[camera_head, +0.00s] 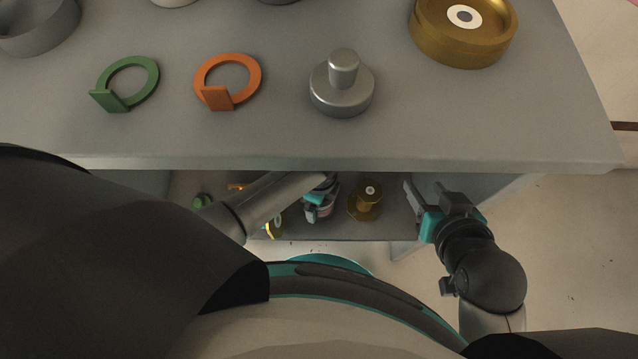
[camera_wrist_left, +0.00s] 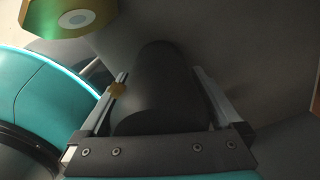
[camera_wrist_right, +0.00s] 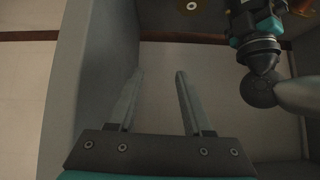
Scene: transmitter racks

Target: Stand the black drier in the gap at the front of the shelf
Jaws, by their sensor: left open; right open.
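A black rounded cylinder, which looks like the black drier (camera_wrist_left: 160,85), lies between the fingers of my left gripper (camera_wrist_left: 163,98) in the left wrist view. The fingers are open, one on each side of it, and I cannot tell whether they touch it. In the head view my left gripper (camera_head: 322,200) is in the shelf opening under the top, and the drier cannot be made out there. My right gripper (camera_head: 412,205) is open and empty at the right of the opening. In the right wrist view its fingers (camera_wrist_right: 158,80) have bare floor behind them.
A gold spool (camera_head: 368,203) stands in the shelf, right of my left gripper. Small green (camera_head: 200,201) and yellow (camera_head: 276,226) items are to its left. The grey top (camera_head: 480,125) overhangs, carrying a green ring (camera_head: 150,85), an orange ring (camera_head: 253,75), a silver knob (camera_head: 341,95) and a gold disc (camera_head: 470,50).

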